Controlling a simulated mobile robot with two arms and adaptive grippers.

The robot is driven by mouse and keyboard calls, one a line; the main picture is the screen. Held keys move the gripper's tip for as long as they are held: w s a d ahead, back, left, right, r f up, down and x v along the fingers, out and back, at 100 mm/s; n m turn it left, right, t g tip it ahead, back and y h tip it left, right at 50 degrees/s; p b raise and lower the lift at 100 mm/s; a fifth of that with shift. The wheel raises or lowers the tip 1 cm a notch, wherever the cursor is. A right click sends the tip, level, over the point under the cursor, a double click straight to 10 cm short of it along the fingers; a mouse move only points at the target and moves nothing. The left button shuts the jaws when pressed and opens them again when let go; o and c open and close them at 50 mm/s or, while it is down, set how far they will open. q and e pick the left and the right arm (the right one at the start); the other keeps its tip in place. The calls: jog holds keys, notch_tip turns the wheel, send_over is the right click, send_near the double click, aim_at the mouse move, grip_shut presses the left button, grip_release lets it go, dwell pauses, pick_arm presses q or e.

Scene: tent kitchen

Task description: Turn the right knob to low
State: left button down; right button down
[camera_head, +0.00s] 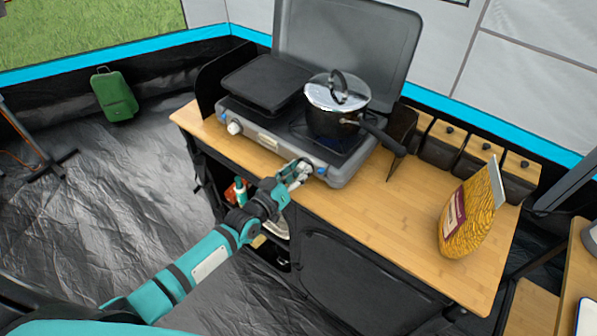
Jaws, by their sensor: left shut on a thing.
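A grey two-burner camping stove (270,152) with its lid up stands on a wooden-topped counter (363,215). Its left knob (234,128) is pale and in plain view on the front panel. The right knob (320,168) is at the right end of the front panel, largely hidden by my gripper. My left gripper (305,168) is at the right knob, shut on it. The knob's exact setting is too small and covered to tell. My right gripper is not in view.
A black pot with a shiny lid (337,92) stands on the right burner, its handle (385,138) jutting over the front right. A black griddle (266,82) covers the left burner. A yellow bag (470,215) stands at the counter's right; counter between is clear.

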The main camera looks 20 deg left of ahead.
pick_arm(q)
jog(key=c, duration=1.2)
grip_release()
jog(key=shift+s, duration=0.15)
jog(key=v, duration=1.1)
jog(key=shift+s, duration=0.4)
jog(key=shift+a+f, duration=0.1)
jog(key=shift+a, duration=0.05)
